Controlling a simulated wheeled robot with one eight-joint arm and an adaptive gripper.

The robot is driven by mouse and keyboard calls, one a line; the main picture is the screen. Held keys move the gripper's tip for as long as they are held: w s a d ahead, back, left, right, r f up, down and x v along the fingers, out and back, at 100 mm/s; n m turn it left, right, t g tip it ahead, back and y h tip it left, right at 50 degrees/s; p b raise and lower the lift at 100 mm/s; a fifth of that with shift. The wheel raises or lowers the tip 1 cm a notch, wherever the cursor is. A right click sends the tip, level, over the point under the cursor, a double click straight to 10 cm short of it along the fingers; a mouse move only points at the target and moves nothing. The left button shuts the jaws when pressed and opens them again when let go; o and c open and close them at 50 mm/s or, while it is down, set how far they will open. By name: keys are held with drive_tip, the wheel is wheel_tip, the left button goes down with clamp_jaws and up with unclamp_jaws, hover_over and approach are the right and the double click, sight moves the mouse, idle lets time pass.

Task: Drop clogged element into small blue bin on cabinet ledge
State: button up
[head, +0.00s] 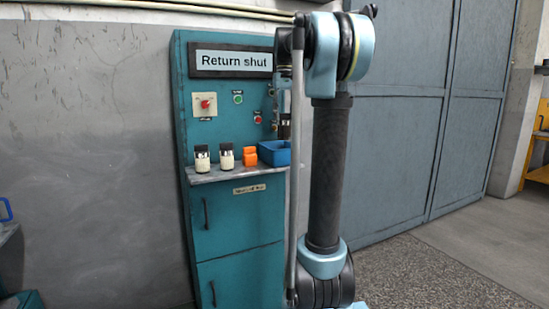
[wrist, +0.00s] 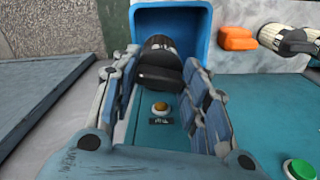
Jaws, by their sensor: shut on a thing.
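The clogged element (wrist: 160,76), a dark cylinder with a ribbed end, is between the fingers of my gripper (wrist: 158,64) in the wrist view. The gripper is shut on it. The small blue bin (wrist: 207,40) lies beyond the element in that view, and the element's far end overlaps the bin's opening. I cannot tell whether it is inside the bin or above it. In the head view the blue bin (head: 275,153) stands at the right end of the cabinet ledge (head: 228,174). My arm hides most of the gripper there.
An orange object (head: 249,156) stands left of the bin, with two white-and-black cylinders (head: 226,157) farther left on the ledge. Grey doors (head: 400,130) are at right.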

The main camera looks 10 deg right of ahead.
sight(283, 127)
drive_tip(key=shift+w+d+f, duration=0.1)
drive_tip(key=shift+w+f, duration=0.05)
drive_tip(key=shift+f, duration=0.25)
drive_tip(key=shift+a+f, duration=0.15)
drive_tip(key=shift+f, duration=1.15)
drive_tip(key=shift+a+f, duration=0.1)
drive_tip(key=shift+f, duration=1.2)
drive_tip(key=o, duration=1.5)
wheel_tip(283, 127, up, 12)
drive_tip(key=shift+f, duration=0.1)
drive_tip(key=s+f, duration=1.1)
drive_tip(key=f, duration=0.4)
drive_tip(key=s+f+t, duration=0.1)
drive_tip(key=s+f, duration=1.1)
drive_tip(key=f, duration=0.2)
drive_tip(key=s+f+t, duration=0.1)
drive_tip(key=s+f, duration=1)
drive_tip(key=f, duration=0.4)
drive_tip(key=shift+s+a+f, duration=0.25)
drive_tip(key=shift+s+f, duration=0.05)
